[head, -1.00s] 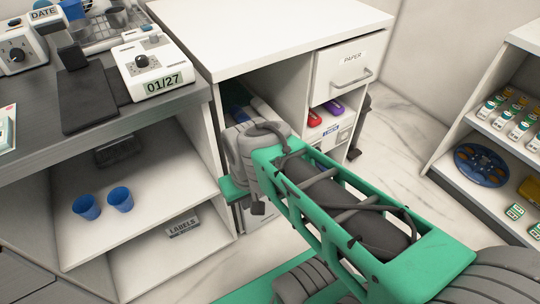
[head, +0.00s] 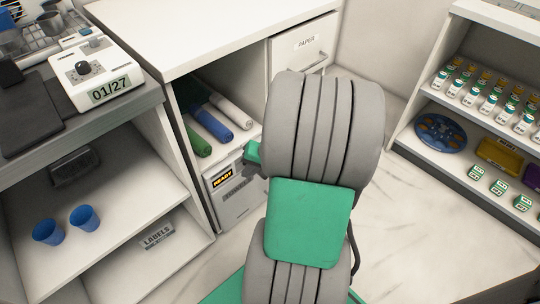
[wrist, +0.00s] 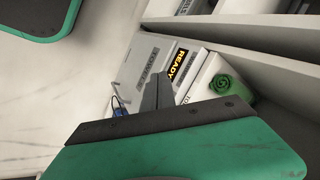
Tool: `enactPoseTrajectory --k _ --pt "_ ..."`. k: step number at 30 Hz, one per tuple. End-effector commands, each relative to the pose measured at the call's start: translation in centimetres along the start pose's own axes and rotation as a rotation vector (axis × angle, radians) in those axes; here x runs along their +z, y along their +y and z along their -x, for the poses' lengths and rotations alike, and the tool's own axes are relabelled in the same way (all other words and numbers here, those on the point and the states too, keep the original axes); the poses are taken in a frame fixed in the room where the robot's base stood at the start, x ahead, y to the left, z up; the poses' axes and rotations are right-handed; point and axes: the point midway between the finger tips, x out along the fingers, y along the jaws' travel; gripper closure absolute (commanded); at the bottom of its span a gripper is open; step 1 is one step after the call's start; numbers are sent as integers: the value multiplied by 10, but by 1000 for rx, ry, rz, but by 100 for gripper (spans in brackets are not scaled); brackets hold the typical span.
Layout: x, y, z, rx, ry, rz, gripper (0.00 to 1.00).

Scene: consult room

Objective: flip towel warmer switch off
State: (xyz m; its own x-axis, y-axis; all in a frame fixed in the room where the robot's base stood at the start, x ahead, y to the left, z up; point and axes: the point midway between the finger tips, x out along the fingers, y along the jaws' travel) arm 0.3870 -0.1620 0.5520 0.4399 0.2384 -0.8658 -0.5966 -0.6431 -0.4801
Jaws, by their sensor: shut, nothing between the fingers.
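The towel warmer (head: 238,207) is a pale grey box low in the white cabinet, with a lit yellow READY sign (head: 222,177) on its front. In the wrist view, the warmer (wrist: 143,59) appears tilted, with the READY sign (wrist: 178,65) and a grey label beside it. A small blue part (wrist: 119,106) shows at its edge; I cannot tell whether this is the switch. My gripper (wrist: 156,75) has its dark fingers together, in front of the warmer's face, with nothing held. I cannot tell whether it touches. In the head view, my arm hides the warmer's right side.
Rolled green, blue and white towels (head: 208,118) lie above the warmer in the cabinet. The PAPER drawer (head: 302,46) is at upper right. Left shelves hold blue cups (head: 82,217) and a LABELS box (head: 157,236). A stocked shelf unit (head: 500,125) stands right.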

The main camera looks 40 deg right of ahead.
Motion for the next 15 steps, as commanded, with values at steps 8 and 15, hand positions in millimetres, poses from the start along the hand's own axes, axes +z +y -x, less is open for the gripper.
enactPoseTrajectory --k 8,15 --pt "-57 125 22 -325 316 -554 100" --pt "-64 144 34 -384 383 -631 100"
